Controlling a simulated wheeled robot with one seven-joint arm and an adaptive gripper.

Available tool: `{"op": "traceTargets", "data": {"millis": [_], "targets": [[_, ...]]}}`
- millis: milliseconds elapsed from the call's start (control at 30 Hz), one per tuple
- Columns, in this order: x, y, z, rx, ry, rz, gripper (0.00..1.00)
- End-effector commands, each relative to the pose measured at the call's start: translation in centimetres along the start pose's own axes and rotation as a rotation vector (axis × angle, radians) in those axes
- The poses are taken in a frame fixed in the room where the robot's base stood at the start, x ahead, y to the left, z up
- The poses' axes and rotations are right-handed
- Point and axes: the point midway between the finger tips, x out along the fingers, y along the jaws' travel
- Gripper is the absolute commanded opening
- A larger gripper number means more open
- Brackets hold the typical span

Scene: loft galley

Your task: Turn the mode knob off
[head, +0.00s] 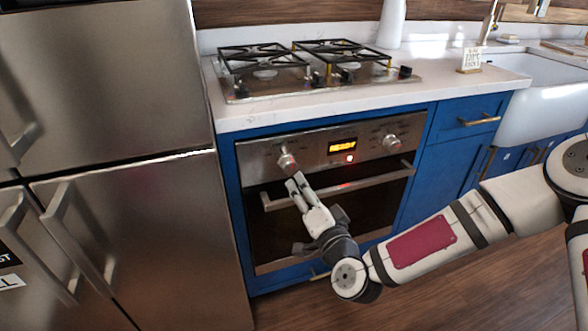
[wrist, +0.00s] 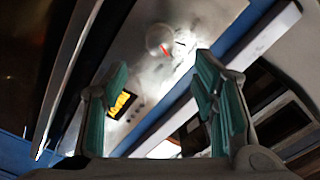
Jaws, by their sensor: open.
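The oven's steel control panel (head: 320,150) carries a left knob (head: 287,162) and a right knob (head: 391,144), with a lit display (head: 342,147) between them. No readable label shows which one is the mode knob. My gripper (head: 296,182) is just below and in front of the left knob. In the wrist view a round knob (wrist: 160,42) with a red mark lies beyond the gap between my open fingers (wrist: 162,75), apart from them. The display also shows in the wrist view (wrist: 122,103). The gripper is empty.
The oven door handle (head: 345,185) runs across below the panel, close to my gripper. A gas hob (head: 310,88) sits on the white counter (head: 240,117) above. A steel fridge (head: 110,80) stands at left.

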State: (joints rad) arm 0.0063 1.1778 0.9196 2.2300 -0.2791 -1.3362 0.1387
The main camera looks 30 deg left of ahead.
Motion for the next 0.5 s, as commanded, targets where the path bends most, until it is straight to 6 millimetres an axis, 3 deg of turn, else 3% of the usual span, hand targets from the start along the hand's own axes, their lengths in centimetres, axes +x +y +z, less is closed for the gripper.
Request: {"op": "traceTargets", "data": {"millis": [300, 500], "targets": [[6.3, 0.1, 0.1, 0.001, 0.001, 0.000, 0.54], [9.1, 0.1, 0.1, -0.001, 0.000, 0.000, 0.54]]}}
